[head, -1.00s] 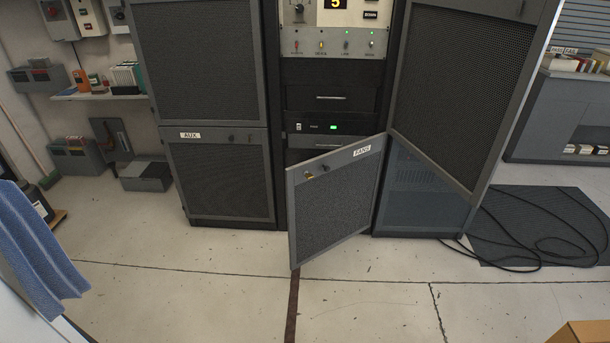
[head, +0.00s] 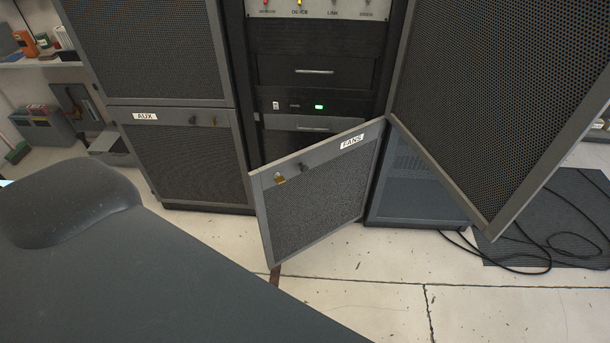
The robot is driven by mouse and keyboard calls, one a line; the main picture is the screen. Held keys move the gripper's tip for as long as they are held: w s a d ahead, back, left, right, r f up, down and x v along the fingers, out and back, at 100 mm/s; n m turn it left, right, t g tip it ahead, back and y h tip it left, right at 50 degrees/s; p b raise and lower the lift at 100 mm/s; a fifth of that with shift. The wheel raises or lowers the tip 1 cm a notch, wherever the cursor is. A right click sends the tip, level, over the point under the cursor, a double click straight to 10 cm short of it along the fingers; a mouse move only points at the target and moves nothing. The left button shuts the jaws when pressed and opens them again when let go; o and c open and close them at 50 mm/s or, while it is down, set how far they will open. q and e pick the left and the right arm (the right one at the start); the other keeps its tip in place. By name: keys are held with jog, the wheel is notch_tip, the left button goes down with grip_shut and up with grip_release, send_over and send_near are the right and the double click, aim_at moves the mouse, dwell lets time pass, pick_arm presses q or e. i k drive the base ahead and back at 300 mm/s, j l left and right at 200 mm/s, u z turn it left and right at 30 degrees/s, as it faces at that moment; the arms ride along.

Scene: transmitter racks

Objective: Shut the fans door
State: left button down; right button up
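The fans door (head: 318,190) is a grey-framed mesh panel with a white FANS label (head: 352,141) at its upper right. It stands open, hinged on its right side, with its free left edge swung out toward me. A brass-coloured latch (head: 280,180) and a dark knob (head: 304,167) sit near its upper left corner. Part of the rack opening shows above and behind it. A large dark grey link of my own arm fills the lower left. Neither gripper is in view.
The closed AUX door (head: 190,160) is left of the opening. A large upper mesh door (head: 500,90) hangs open at the right, its lower corner jutting toward me. Black cables (head: 520,255) lie on a dark mat at the right. The floor (head: 390,300) before the fans door is clear.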

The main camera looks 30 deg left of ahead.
aim_at(326, 189)
jog(key=i+z, duration=0.45)
jog(key=i, duration=0.55)
jog(key=u, duration=2.5)
